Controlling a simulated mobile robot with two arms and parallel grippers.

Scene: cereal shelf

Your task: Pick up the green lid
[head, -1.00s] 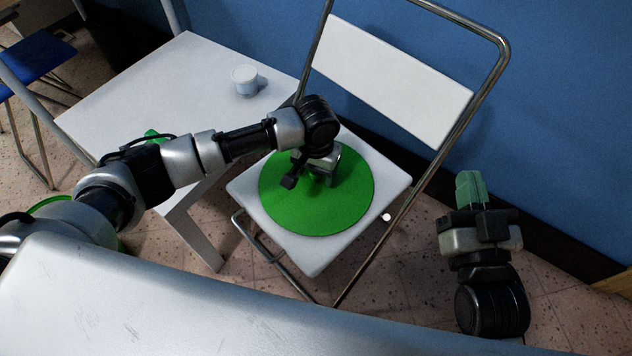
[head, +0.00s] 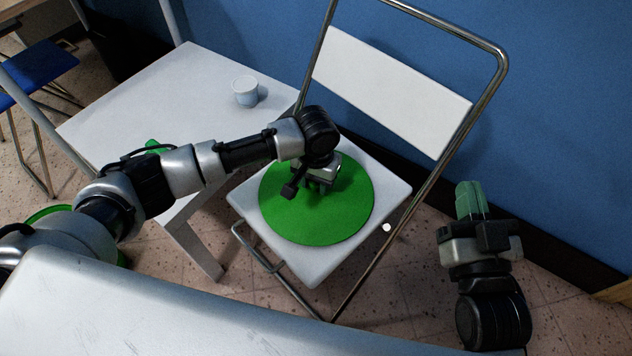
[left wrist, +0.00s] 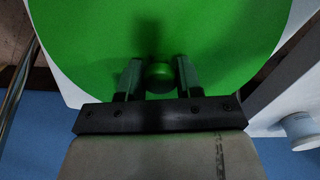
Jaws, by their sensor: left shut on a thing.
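The green lid (head: 335,220) is a flat round disc lying on the white seat of a folding chair. My left gripper (head: 322,186) is over the lid's middle, pointing down. In the left wrist view the lid (left wrist: 230,40) fills the upper part, and its small round green knob (left wrist: 160,77) sits between the two fingers of my left gripper (left wrist: 158,80). The gripper is shut on this knob. In the head view the gripper hides the knob. My right gripper (head: 470,188) is at the right, away from the lid, its fingers together and empty.
The white folding chair (head: 393,195) has a metal frame and backrest beside a blue wall. A white table (head: 185,75) stands to its left, bearing a small white cup (head: 245,92). Another green thing (head: 153,146) is partly hidden behind my left arm.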

